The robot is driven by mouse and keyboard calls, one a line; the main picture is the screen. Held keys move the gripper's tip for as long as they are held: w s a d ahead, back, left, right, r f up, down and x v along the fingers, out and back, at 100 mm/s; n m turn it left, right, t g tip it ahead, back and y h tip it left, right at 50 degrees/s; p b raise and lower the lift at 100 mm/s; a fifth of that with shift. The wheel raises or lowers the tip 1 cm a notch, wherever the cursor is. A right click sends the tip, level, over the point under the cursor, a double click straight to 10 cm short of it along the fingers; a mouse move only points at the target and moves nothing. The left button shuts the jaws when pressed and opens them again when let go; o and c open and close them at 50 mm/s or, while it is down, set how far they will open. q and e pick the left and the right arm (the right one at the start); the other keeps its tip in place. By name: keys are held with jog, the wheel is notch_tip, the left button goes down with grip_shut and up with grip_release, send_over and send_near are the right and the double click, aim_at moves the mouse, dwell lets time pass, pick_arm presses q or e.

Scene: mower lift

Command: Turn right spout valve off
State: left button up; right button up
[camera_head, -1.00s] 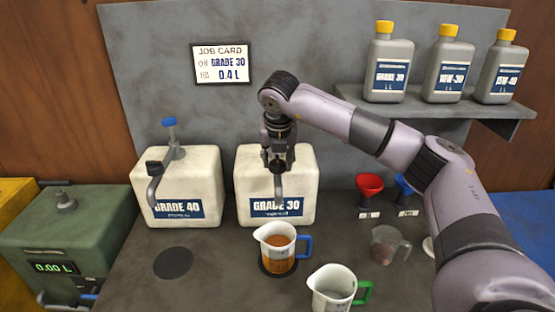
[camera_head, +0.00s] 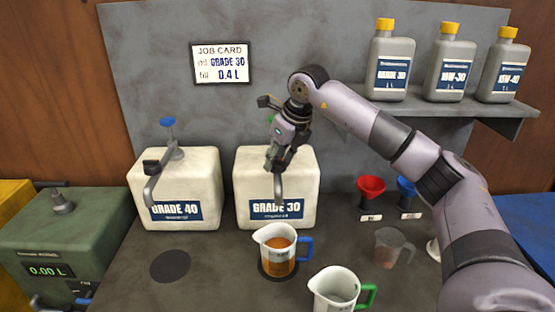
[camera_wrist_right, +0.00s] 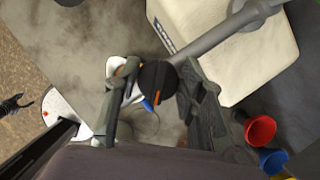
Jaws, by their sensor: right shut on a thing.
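The right spout (camera_head: 279,185) comes out of the white GRADE 30 container (camera_head: 300,170) and hangs above a jug. My right gripper (camera_head: 277,160) is at the top of this spout, tilted. In the right wrist view its fingers (camera_wrist_right: 157,110) are shut on the round black valve knob (camera_wrist_right: 157,82), which has an orange mark. The fingers hide the knob in the head view. The jug (camera_head: 262,240) with the blue handle holds amber oil and stands on a dark round pad. I make out no stream. A small dark pronged shape at the wrist view's left edge may be my left gripper (camera_wrist_right: 15,103).
The GRADE 40 container (camera_head: 200,175) with its own spout stands to the left. An empty-looking jug with a green handle (camera_head: 335,290) is in front. Red (camera_head: 371,187) and blue (camera_head: 405,187) funnels stand to the right. Bottles line the shelf (camera_head: 425,105) above.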

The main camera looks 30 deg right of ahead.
jog(key=n+y+p, duration=0.1)
jog(key=n, duration=0.3)
jog(key=shift+r+n+g+y+p, duration=0.15)
jog(key=shift+n+g+y+p, duration=0.15)
jog(key=shift+y+p, duration=0.1)
jog(key=shift+n+g+y+p, duration=0.35)
jog(key=shift+n+p, duration=0.15)
jog(key=shift+n, duration=0.65)
jog(key=shift+n+g+y+p, duration=0.25)
jog(key=shift+n+g+p, duration=0.15)
jog(key=shift+n, duration=0.75)
jog(key=o, duration=1.1)
jog(key=v, duration=1.1)
jog(key=shift+s+d+r, duration=0.1)
jog(key=shift+r, duration=0.3)
jog(key=shift+f, duration=0.1)
